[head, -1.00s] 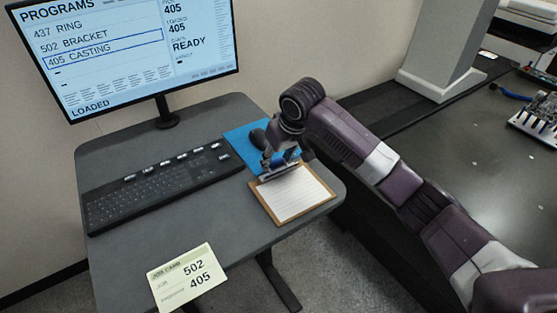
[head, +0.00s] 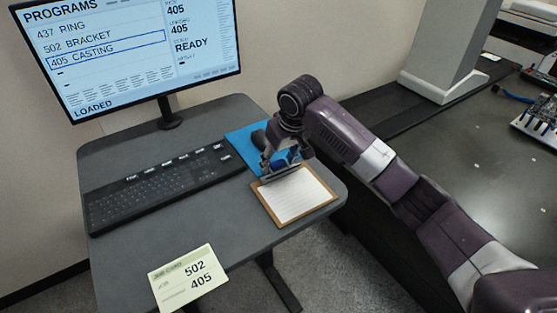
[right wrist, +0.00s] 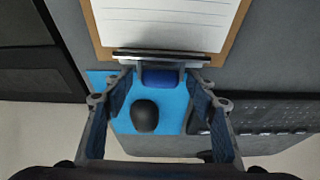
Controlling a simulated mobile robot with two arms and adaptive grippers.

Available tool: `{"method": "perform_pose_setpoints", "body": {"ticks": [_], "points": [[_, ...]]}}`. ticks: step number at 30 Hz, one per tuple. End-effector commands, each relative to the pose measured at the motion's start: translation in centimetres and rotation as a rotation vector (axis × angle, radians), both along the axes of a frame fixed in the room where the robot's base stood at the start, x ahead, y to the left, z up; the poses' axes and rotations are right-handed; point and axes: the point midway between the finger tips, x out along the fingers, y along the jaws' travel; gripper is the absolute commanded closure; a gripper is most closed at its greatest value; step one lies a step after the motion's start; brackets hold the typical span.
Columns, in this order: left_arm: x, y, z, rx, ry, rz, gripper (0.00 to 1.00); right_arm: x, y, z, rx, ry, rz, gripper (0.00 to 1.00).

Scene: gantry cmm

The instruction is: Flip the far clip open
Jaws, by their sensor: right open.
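A clipboard with a lined white sheet (head: 297,196) lies on the desk near its right corner. Its metal clip (right wrist: 160,57) runs along the board's far edge, with a dark blue tab (right wrist: 162,78) beside it. My right gripper (head: 282,164) is over this clip end. In the right wrist view its open fingers (right wrist: 162,88) stand on either side of the blue tab, with gaps. Whether they touch the clip, and how far its lever is tilted, I cannot tell. My left gripper is not in view.
A dark mouse (right wrist: 144,116) sits on a blue mat (right wrist: 175,112) just beyond the clipboard. A keyboard (head: 155,185) lies to the left, below a monitor (head: 130,50). A yellow card (head: 187,279) is at the desk's near edge. A dark table (head: 480,160) stands at right.

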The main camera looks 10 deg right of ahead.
Motion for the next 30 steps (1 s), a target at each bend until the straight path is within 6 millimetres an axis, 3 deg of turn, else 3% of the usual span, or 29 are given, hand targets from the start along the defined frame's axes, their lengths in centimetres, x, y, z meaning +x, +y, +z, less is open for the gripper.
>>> {"method": "perform_pose_setpoints", "body": {"ticks": [5, 15, 21, 30], "points": [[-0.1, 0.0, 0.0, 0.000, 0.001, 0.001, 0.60, -0.2, -0.1, 1.1, 0.001, -0.002, 0.000, 0.48], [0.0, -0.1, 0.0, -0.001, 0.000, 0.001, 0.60, -2.3, -0.8, 7.6, 0.001, -0.004, 0.000, 0.48], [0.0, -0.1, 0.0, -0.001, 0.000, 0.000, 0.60, -3.3, -1.1, 10.4, 0.000, -0.002, 0.001, 0.48], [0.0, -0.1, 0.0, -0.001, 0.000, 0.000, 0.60, -3.7, -1.2, 11.3, 0.000, 0.001, -0.001, 0.48]]}}
